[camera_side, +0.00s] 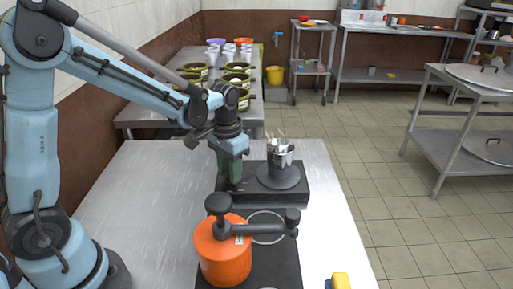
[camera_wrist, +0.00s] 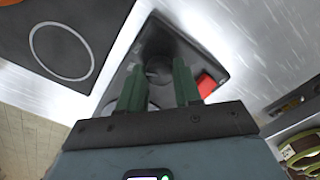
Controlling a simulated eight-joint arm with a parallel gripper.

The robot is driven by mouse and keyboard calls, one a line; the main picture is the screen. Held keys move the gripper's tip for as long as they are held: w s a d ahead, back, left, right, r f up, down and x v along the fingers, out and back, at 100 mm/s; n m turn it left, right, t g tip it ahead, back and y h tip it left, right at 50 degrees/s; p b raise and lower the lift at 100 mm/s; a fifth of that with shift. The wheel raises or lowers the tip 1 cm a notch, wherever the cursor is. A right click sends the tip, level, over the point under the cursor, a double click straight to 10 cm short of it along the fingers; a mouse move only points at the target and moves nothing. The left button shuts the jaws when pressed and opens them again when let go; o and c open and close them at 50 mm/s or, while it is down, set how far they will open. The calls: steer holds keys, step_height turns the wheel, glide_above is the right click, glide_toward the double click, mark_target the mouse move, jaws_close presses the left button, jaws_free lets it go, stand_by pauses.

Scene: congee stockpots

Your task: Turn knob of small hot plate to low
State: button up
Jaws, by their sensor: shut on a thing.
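The small hot plate (camera_side: 293,194) is a dark slab on the steel table, and it also shows in the wrist view (camera_wrist: 207,58). A small metal pot (camera_side: 281,157) with several light pieces sticking up stands on its round burner (camera_side: 280,181). My gripper (camera_side: 233,186) points down at the plate's left end, left of the pot. In the wrist view my green fingers (camera_wrist: 158,67) are shut on either side of a dark round knob (camera_wrist: 158,72). The knob's pointer and markings cannot be read. A red square piece (camera_wrist: 206,85) sits right of the fingers.
An orange pot (camera_side: 222,252) with a dark side handle stands nearer on another dark hot plate (camera_side: 278,260). A yellow object (camera_side: 340,281) lies at the table's front right. The steel table (camera_side: 150,190) is clear on the left. Several green pots (camera_side: 237,79) stand on a table behind.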

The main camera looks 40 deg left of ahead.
steer(key=shift+m, duration=2.3)
steer(key=o, duration=1)
steer(key=shift+o, duration=0.2)
steer(key=shift+r, duration=0.15)
step_height(320, 180, up, 12)
steer(key=s+d+f+n+t, duration=0.2)
steer(key=s+f+n+t, duration=0.1)
steer(key=s+t, duration=0.4)
steer(key=shift+s+d+f+n, duration=0.25)
steer(key=shift+s+n, duration=0.45)
steer(key=shift+s, duration=0.25)
